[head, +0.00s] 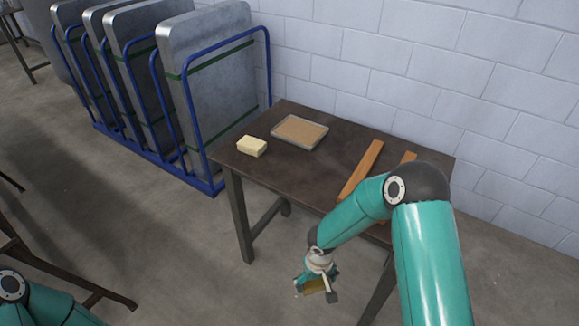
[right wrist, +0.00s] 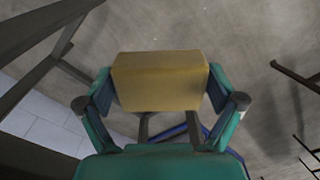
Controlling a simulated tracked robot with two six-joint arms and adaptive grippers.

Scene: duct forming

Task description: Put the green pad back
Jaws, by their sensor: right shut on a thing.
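My right gripper (head: 316,284) is shut on a block-shaped pad (right wrist: 160,82), held by its two sides between the fingers. The pad looks mustard yellow rather than green; in the head view a small olive-yellow part of it shows below the gripper. The gripper hangs in front of the dark table (head: 258,174), beside its near edge and over the floor. A pale cream block (head: 251,146) lies at the table's left edge. A shallow tray (head: 300,132) with a tan surface inside lies behind it. No clearly green pad shows. My left gripper is out of view.
Two orange-brown wooden strips (head: 361,169) lie on the table's right half, partly hidden by my right arm. A blue rack (head: 187,130) with grey metal panels stands left of the table. A white block wall (head: 400,70) is behind. The table's middle is bare.

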